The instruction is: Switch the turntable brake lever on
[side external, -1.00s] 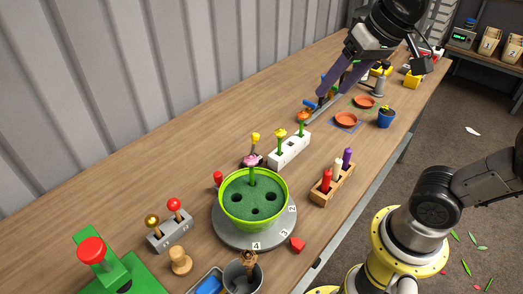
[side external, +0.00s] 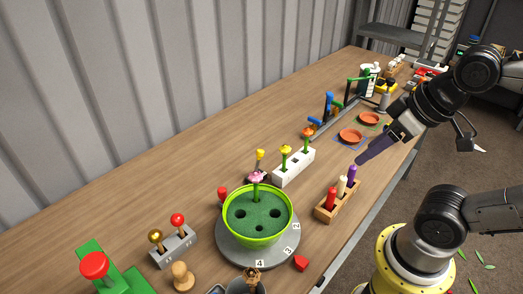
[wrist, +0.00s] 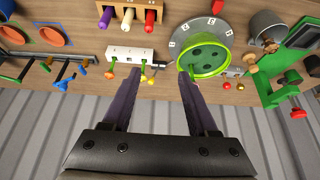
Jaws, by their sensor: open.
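The grey turntable (side external: 292,247) with numbered labels carries a bright green pot (side external: 240,241) holding a pink flower. A red-knobbed lever (side external: 221,193) stands just behind the pot, partly hidden by it. A grey block (side external: 173,252) left of the turntable bears a gold-knobbed lever (side external: 156,237) and a red-knobbed lever (side external: 178,219). I cannot tell for sure which lever is the brake. My gripper (side external: 362,160) is above the table's right side, apart from all levers. In the wrist view my gripper (wrist: 157,85) has its purple fingers spread and empty, with the turntable (wrist: 196,32) ahead.
A wooden rack (side external: 327,213) with red, white and purple tools stands near my gripper. A white block (side external: 290,172) holds yellow and orange flowers. Orange saucers (side external: 350,135) lie farther back. A green stand with a red knob (side external: 94,265) is at the front left.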

